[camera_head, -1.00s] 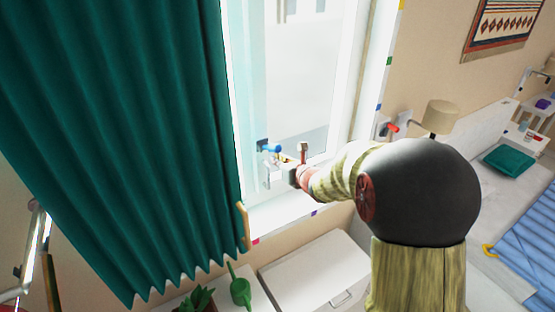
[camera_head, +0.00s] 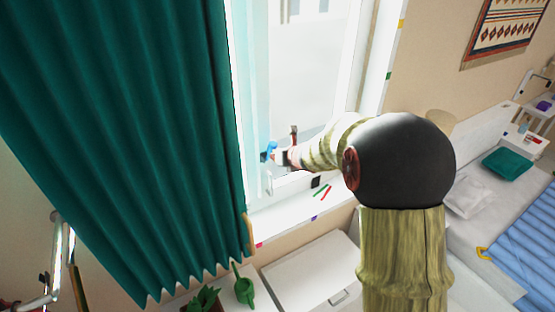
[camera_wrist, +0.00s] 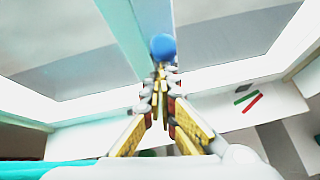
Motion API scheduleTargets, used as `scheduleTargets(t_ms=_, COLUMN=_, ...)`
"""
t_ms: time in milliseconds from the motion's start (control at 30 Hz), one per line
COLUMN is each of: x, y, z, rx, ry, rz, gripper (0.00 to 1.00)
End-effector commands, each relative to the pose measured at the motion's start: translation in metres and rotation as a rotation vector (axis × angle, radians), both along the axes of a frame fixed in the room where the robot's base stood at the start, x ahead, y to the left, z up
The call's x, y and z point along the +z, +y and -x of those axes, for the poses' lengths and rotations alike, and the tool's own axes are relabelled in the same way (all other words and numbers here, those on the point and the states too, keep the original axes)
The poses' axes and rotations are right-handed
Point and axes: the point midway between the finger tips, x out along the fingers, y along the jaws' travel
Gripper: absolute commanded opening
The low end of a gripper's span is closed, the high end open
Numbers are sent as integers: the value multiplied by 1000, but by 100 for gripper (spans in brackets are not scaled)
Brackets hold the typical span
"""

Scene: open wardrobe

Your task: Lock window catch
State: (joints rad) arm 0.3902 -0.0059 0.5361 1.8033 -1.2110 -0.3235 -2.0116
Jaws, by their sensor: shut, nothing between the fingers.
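The window catch is a small blue piece (camera_head: 269,151) on the window frame (camera_head: 254,195), low beside the green curtain. In the wrist view its blue rounded end (camera_wrist: 163,46) is straight ahead of the fingertips, against the frame's upright bar. My gripper (camera_head: 278,157) is at the catch, reaching in from the right. In the wrist view my gripper (camera_wrist: 161,84) has its yellow-and-grey fingers shut with nothing between them. The tips are very close to the blue end; I cannot tell whether they touch it. The catch's base is mostly hidden.
A green curtain (camera_head: 130,130) hangs left of the window. The white sill (camera_head: 285,215) bears a small dark item and thin red and green sticks (camera_head: 323,192). A white chest (camera_head: 308,270), a green watering can (camera_head: 245,288) and a potted plant (camera_head: 203,298) stand below.

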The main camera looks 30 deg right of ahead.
Motion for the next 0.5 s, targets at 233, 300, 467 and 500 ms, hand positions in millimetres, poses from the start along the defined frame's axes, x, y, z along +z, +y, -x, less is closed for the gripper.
scheduleTargets(t_ms=233, x=13, y=0, z=-13, rx=0, ry=-1, rz=0, gripper=0)
scheduleTargets(t_ms=300, x=15, y=0, z=-16, rx=0, ry=-1, rz=1, gripper=0)
scheduleTargets(t_ms=467, x=17, y=1, z=-20, rx=0, ry=-1, rz=0, gripper=0)
scheduleTargets(t_ms=500, x=18, y=1, z=-21, rx=0, ry=-1, rz=0, gripper=0)
